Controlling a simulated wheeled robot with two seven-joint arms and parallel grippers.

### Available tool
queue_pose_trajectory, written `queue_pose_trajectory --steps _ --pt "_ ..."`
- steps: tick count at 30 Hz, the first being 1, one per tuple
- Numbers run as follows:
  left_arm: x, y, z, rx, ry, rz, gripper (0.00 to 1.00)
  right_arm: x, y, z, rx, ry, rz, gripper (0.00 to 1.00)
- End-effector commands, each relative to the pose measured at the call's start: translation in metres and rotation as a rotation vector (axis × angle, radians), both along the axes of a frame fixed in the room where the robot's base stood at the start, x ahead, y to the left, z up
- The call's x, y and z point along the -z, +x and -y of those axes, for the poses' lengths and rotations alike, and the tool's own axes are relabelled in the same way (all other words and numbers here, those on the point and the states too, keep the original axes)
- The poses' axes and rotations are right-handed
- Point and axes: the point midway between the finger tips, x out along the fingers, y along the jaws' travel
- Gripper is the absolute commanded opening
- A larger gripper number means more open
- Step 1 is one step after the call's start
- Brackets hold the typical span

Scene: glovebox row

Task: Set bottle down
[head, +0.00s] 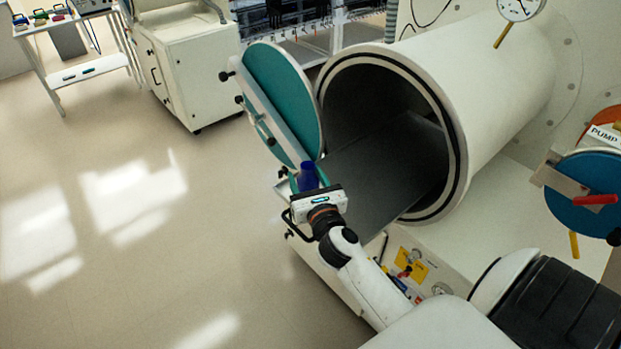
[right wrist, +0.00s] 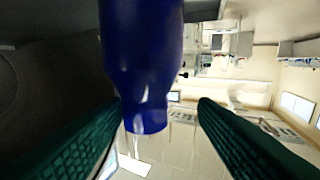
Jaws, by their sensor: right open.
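The blue bottle (head: 307,172) shows in the head view just beyond my right gripper (head: 309,182), near the chamber's front opening. In the right wrist view the bottle (right wrist: 143,50) fills the upper middle, its narrower end pointing down in the picture. My right gripper's green fingers (right wrist: 160,106) are spread, with the bottle's narrow end between them. A clear gap shows on its right side; the left finger is close, and contact there cannot be told. What lies under the bottle is hidden in the head view. My left gripper is not in view.
The round chamber (head: 459,160) stands open, with a dark flat tray (head: 395,165) inside. Its teal door (head: 283,95) is swung out on the left, close to my right gripper. A blue round hatch (head: 585,190) is at the right. Open floor (head: 130,250) lies left.

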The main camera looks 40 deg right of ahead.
Motion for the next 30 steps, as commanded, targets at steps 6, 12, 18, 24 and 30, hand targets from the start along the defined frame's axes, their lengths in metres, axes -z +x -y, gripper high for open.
queue_pose_trajectory --steps 6,12,18,24,30 --pt "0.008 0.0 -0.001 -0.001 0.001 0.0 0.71 0.001 -0.027 -0.009 -0.002 0.0 -0.001 0.53" --pt "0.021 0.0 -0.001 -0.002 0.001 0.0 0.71 0.002 -0.069 -0.022 0.0 0.001 -0.002 0.53" --pt "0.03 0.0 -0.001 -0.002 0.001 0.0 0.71 0.001 -0.101 -0.033 0.0 0.001 -0.001 0.53" --pt "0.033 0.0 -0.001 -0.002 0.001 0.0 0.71 -0.002 -0.114 -0.037 0.001 0.001 0.001 0.53" --pt "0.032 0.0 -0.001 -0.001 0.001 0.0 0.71 -0.003 -0.114 -0.037 0.001 0.0 0.002 0.53"
